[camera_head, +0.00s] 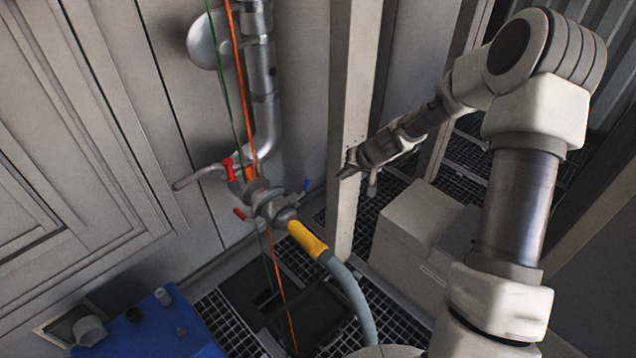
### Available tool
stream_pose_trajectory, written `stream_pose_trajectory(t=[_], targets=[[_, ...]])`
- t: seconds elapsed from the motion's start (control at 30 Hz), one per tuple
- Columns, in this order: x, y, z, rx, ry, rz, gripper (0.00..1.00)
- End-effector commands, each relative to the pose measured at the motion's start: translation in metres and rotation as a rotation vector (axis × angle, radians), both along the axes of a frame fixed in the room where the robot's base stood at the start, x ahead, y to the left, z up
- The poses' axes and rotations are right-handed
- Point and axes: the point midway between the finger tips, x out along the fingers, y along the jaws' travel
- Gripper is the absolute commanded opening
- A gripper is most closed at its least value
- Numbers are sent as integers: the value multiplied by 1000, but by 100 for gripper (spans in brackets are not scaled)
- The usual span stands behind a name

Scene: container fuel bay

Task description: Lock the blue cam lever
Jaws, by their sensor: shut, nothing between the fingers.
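The blue cam lever (307,185) is a small blue tip at the right side of the metal coupling (272,203). It sticks up and outward from the coupling. A red lever (239,213) sticks out on the coupling's left side. A grey hose with a yellow collar (308,239) runs down from the coupling. My gripper (345,172) is shut and empty. It appears in front of the grey post, to the right of the blue lever and apart from it in the picture. The lever's base is too small to make out.
A grey post (352,100) stands just right of the coupling. A pipe (262,80) with a red-marked valve handle (228,169) rises above, with green and orange cords hanging. Light boxes (412,225) stand on the grating at right. A blue tank (150,330) is at lower left.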

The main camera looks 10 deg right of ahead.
Motion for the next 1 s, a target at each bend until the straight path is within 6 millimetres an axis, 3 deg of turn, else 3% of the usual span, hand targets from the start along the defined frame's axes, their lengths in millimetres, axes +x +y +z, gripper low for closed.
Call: stream_pose_trajectory(t=[0.17, 0.6, 0.8, 1.0], targets=[[6, 5, -12, 1, 1, 0, 0], [48, 34, -89, 2, 3, 1, 0], [55, 59, -87, 0, 1, 1, 0], [58, 69, -88, -1, 0, 0, 0]])
